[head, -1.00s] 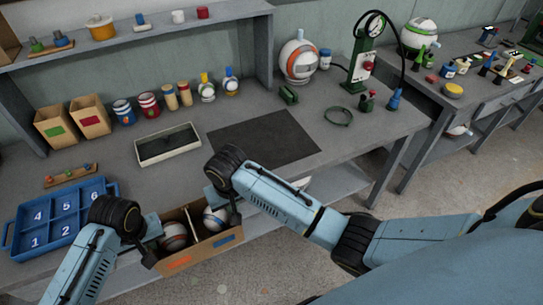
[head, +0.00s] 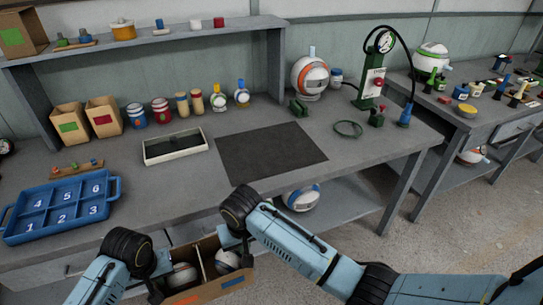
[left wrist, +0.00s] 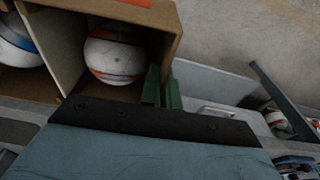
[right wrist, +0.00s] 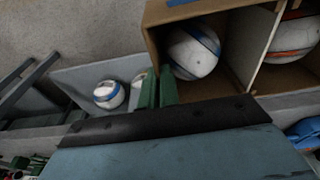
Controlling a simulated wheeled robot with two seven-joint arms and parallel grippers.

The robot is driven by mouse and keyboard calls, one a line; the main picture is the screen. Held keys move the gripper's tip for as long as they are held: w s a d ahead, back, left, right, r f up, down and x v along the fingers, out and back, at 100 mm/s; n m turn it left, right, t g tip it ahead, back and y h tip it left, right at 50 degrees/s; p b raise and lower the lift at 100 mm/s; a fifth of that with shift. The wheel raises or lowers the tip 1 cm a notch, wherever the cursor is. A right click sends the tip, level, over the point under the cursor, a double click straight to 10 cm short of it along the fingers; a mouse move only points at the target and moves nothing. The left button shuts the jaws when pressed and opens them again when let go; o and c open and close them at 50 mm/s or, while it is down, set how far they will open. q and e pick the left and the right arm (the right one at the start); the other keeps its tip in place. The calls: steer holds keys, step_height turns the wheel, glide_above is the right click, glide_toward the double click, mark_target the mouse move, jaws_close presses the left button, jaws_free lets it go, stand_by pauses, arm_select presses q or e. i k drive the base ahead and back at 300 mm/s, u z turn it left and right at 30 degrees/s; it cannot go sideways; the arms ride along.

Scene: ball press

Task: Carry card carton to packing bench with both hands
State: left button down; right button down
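The open card carton (head: 212,287) has a divider, with one ball in each compartment and orange and blue labels on its near wall. It is at the bottom of the head view, in front of the near bench. My left gripper (head: 157,288) is at its left end; in the left wrist view the green fingers (left wrist: 162,88) pinch the end wall. My right gripper (head: 246,252) is at its right end; in the right wrist view its fingers (right wrist: 157,88) pinch that wall. The near bench (head: 185,185) and a second bench (head: 447,108) are in view; which is the packing bench is unclear.
On the near bench, a dark mat (head: 270,152) lies bare beside a shallow tray (head: 175,156). A blue numbered tray (head: 115,190) is at left, a green gauge stand (head: 370,85) at right. A ball (head: 302,199) lies on the lower shelf. Floor at right is clear.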

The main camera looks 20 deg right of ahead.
mark_target(269, 148)
steer(key=k, duration=0.35)
steer(key=z, duration=1.95)
steer(key=i, duration=1.25)
steer(key=u, duration=1.85)
